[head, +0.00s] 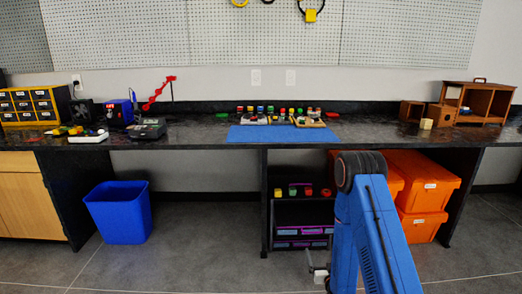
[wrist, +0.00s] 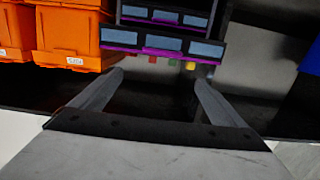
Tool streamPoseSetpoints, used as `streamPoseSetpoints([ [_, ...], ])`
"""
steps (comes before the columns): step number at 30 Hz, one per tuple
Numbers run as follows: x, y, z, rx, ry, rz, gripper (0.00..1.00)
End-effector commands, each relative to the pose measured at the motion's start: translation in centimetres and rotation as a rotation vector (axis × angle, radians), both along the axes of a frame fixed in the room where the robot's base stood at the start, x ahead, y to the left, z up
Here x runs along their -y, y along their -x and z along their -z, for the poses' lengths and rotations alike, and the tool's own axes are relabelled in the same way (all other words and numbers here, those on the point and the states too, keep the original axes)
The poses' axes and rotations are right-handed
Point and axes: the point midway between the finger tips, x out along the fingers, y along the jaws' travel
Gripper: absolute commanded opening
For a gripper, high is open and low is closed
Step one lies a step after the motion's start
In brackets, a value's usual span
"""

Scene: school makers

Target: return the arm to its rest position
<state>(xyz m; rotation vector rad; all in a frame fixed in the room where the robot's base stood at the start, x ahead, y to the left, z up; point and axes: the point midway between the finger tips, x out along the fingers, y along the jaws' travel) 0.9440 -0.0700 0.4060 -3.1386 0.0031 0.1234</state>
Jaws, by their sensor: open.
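My arm (head: 372,225) is blue with a dark joint and stands folded in front of the bench, at right of centre in the head view. My gripper (head: 318,272) hangs low beside the arm, near the floor, and is small and partly hidden there. In the wrist view my gripper (wrist: 160,80) shows two grey fingers spread apart with nothing between them. Beyond the fingers is a dark drawer unit (wrist: 165,30) with purple trim.
A dark bench (head: 200,150) runs across the back, with a blue mat (head: 280,134) on it. Under it are the drawer unit (head: 300,215) and orange bins (head: 425,175). A blue waste bin (head: 120,212) stands at left. The floor (head: 200,265) between is clear.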

Motion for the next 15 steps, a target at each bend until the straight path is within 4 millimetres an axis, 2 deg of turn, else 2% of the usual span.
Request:
streamPoseSetpoints([
  [1, 0.0, -0.5, -1.4, -0.012, 0.000, 0.000, 0.94],
  [7, 0.0, -1.5, -4.9, -0.093, 0.000, -0.001, 0.94],
  [15, -0.1, -1.5, -9.7, -0.202, 0.000, -0.001, 0.94],
])
